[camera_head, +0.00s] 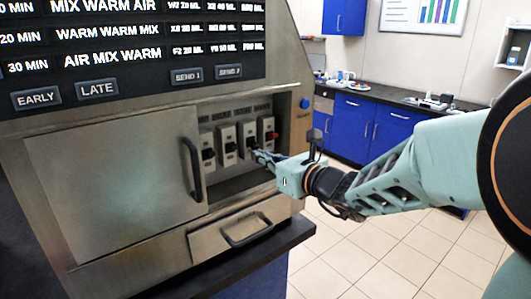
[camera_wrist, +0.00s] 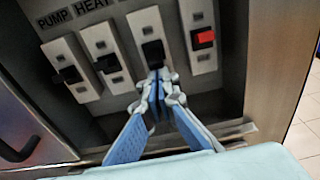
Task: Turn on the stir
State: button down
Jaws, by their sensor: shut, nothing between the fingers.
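A recessed panel of switches (camera_wrist: 90,52) is in the bioreactor's front. The wrist view shows several white plates in a row, with the labels PUMP and HEAT readable at the left. No stir label is readable. The third plate from the left (camera_wrist: 146,22) has a black switch lever (camera_wrist: 153,52). My gripper (camera_wrist: 157,76) is shut and empty, its blue fingertips right at or just below that lever; I cannot tell whether they touch. In the head view my gripper (camera_head: 258,155) reaches into the recess from the right.
The rightmost plate has a red switch (camera_wrist: 203,38). The PUMP lever (camera_wrist: 68,75) and HEAT lever (camera_wrist: 108,63) are black. A metal door (camera_head: 115,185) with a dark handle (camera_head: 193,168) is left of the recess. A drawer (camera_head: 232,232) is below. Open floor lies right.

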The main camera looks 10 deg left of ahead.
jog(key=shift+r+p, duration=0.25)
jog(key=shift+p, duration=0.05)
jog(key=r+p, duration=0.1)
jog(key=p, duration=0.2)
jog(key=g+h+p, duration=0.1)
jog(key=p, duration=0.3)
jog(key=shift+s+d+r+g+h, duration=0.15)
jog(key=shift+r+g+h, duration=0.15)
jog(key=shift+r, duration=0.1)
jog(key=shift+g+h+p, duration=0.3)
jog(key=shift+h+p, duration=0.1)
jog(key=shift+p, duration=0.7)
jog(key=shift+f+b, duration=0.35)
jog(key=shift+f, duration=0.05)
jog(key=shift+r, duration=0.1)
